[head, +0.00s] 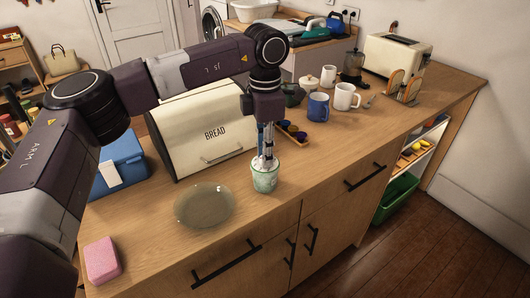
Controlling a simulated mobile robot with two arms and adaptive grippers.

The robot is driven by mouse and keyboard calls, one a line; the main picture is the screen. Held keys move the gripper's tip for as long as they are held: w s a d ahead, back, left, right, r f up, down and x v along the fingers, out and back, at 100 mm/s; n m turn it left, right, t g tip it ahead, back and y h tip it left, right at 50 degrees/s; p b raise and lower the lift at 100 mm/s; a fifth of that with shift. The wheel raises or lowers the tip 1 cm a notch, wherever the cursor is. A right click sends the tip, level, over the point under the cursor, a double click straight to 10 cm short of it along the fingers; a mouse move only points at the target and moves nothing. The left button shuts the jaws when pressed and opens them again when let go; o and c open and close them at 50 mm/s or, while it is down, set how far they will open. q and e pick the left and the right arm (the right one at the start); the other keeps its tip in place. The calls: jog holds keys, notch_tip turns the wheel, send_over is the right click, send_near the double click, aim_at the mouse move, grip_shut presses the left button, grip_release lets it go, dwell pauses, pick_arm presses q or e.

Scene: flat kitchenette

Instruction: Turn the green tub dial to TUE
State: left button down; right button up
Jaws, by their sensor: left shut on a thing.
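The green tub (265,183) stands upright on the wooden counter, near its front edge, in the head view. My left gripper (265,163) points straight down onto the top of the tub, with its fingers shut at the dial there. The fingers hide the dial, and I cannot read its day marks or tell where it points. My right gripper is not in view.
A glass plate (205,206) lies left of the tub, and a cream bread bin (204,129) stands behind it. A small tray (295,136) and blue mug (318,106) are behind right. A pink sponge (102,260) lies front left. Counter right of the tub is clear.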

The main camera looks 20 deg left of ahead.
pick_arm(q)
jog(key=shift+n, duration=0.3)
dwell(1.1)
jog(key=c, duration=1.7)
grip_release()
notch_tip(320, 180, up, 12)
jog(key=shift+r, duration=0.1)
